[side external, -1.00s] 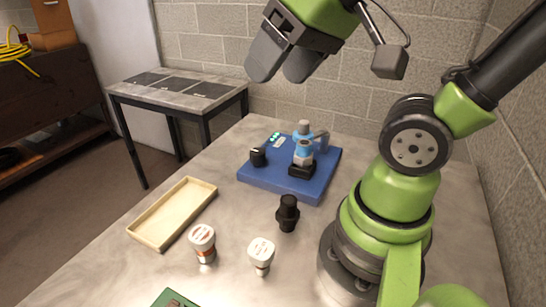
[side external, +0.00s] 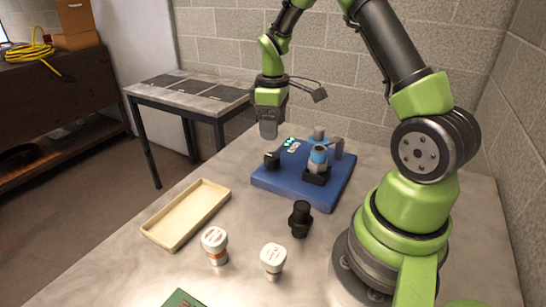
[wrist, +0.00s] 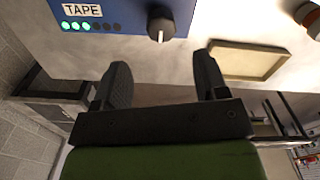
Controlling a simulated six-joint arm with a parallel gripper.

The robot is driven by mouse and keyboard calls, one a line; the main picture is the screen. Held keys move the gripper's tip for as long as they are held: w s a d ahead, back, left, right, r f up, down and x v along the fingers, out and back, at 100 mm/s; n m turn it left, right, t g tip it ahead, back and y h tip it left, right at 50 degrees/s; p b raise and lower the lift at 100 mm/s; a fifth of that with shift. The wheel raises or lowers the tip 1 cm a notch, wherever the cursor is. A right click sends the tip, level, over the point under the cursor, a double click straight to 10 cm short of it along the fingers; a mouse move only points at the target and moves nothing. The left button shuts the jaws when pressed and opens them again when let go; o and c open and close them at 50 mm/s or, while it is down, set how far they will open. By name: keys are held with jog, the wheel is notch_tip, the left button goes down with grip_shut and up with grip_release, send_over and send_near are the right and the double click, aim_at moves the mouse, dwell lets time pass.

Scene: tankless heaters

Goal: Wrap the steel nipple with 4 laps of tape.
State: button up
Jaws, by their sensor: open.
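A blue tape station (side external: 295,190) stands on the bench. On it, a black clamp (side external: 316,177) holds an upright blue and grey piece (side external: 318,154) with a grey top (side external: 318,133); which part is the steel nipple I cannot tell. A black knob (side external: 272,160) with a pale pointer sits at the station's left edge and also shows in the wrist view (wrist: 160,22). A TAPE label (wrist: 82,10) has a light row (wrist: 86,27) under it, three lit green, the others dark. My gripper (side external: 268,134) is open and empty, pointing down near the station's far left corner, apart from the knob.
A shallow cream tray (side external: 187,214) lies left of the station. Two white-capped containers (side external: 215,246) (side external: 273,259), a black fitting (side external: 300,218) and a green board (side external: 183,299) are nearer the camera. Bare bench separates the tray and the station.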

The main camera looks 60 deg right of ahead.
aim_at(273, 156)
notch_tip(273, 156, down, 9)
jog(key=shift+f, duration=0.15)
dwell(0.4)
